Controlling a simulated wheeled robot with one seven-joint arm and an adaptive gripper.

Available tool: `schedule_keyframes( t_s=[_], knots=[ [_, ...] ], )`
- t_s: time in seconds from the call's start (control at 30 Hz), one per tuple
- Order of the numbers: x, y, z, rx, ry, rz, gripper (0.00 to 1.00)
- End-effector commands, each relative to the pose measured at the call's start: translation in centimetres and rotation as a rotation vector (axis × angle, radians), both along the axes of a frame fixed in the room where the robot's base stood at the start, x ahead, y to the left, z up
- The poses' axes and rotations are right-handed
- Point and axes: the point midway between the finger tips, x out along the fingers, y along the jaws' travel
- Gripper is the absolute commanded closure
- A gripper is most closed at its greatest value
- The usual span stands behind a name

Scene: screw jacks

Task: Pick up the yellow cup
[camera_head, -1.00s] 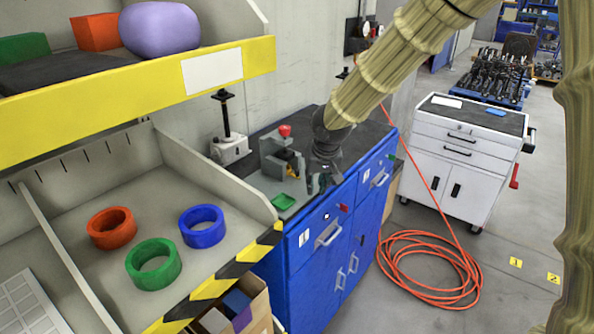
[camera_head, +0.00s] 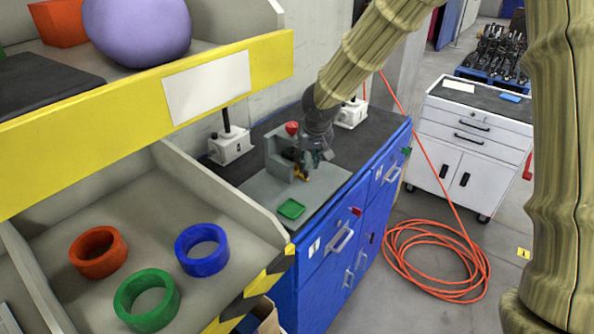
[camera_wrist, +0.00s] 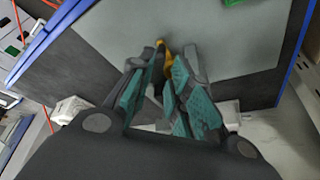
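A small yellow thing (camera_head: 303,175), likely the yellow cup, is low beside the grey block-shaped fixture on the workbench. Most of it is hidden, so its shape is unclear. My gripper (camera_head: 314,163) reaches down next to it. In the wrist view the yellow thing (camera_wrist: 162,44) shows at and between the fingertips of my gripper (camera_wrist: 163,62). The teal finger pads have a narrow gap between them. I cannot tell whether they press on the yellow thing.
A grey fixture (camera_head: 283,152) with a red knob stands close to my gripper. A green tray (camera_head: 291,209) lies on the grey plate (camera_head: 325,188). White jacks (camera_head: 232,147) stand behind. A shelf with red, green and blue rings (camera_head: 202,250) is at left.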

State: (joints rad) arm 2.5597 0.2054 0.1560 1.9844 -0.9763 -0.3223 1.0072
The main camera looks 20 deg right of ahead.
Motion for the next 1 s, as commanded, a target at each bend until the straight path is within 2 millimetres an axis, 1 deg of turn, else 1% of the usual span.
schedule_keyframes(
  t_s=[0.13,0.43,0.8,1.0],
  knots=[
    [0.4,-0.1,-1.2,0.0,0.002,0.0,0.81],
    [0.8,0.0,-2.2,0.0,0.003,0.001,0.81],
    [2.0,0.2,-5.4,0.0,0.002,0.003,0.81],
    [2.5,0.3,-6.4,0.0,0.001,0.004,0.81]
  ],
)
